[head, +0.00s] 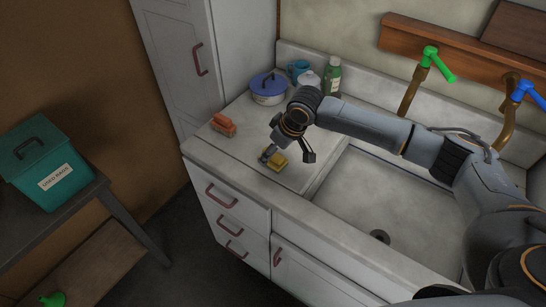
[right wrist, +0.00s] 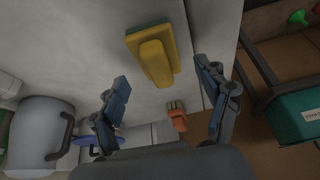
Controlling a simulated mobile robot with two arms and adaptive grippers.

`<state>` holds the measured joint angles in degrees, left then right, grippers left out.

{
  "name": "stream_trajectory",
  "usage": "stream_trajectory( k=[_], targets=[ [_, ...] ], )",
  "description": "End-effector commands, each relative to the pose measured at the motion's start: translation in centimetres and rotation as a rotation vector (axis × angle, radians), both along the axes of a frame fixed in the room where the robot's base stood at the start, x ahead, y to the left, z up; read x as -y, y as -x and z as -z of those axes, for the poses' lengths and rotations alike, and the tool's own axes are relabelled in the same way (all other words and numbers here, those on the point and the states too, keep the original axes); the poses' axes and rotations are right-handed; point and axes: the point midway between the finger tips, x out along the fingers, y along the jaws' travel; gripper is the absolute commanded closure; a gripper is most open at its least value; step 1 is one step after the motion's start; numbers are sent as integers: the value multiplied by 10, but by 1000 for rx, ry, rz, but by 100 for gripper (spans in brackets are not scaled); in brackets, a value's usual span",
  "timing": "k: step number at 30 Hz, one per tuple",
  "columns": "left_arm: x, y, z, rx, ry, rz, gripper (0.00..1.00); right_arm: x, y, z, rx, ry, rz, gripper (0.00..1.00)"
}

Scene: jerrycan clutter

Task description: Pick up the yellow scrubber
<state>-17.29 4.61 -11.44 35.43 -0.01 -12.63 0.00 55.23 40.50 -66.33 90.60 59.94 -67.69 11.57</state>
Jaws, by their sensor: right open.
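The yellow scrubber (head: 276,161) lies on the counter left of the sink, near the counter's front edge. In the right wrist view the scrubber (right wrist: 155,62) shows a yellow handle on a flat yellow base. My right gripper (head: 288,157) is over it in the head view. In the right wrist view the gripper's fingers (right wrist: 165,85) are spread wide on either side, with the scrubber ahead between them and apart from both. My left gripper does not show in the head view.
An orange brush (head: 224,125) lies on the counter to the left. A blue-lidded pot (head: 268,90), a blue mug (head: 298,70) and a green bottle (head: 333,77) stand behind. The sink basin (head: 370,205) is to the right. A teal bin (head: 45,165) stands on a side table.

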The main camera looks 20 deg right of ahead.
Motion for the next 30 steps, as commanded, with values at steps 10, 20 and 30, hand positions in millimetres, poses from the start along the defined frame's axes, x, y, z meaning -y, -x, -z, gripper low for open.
stream_trajectory(
  k=[10, 20, 30],
  targets=[
    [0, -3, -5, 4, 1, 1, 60, -6, -8, 25, 2, 1, -1, 25],
    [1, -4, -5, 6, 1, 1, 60, -5, -8, 25, 2, 1, -1, 67],
    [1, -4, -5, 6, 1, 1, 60, -5, -8, 24, 2, 1, -1, 83]
  ],
)
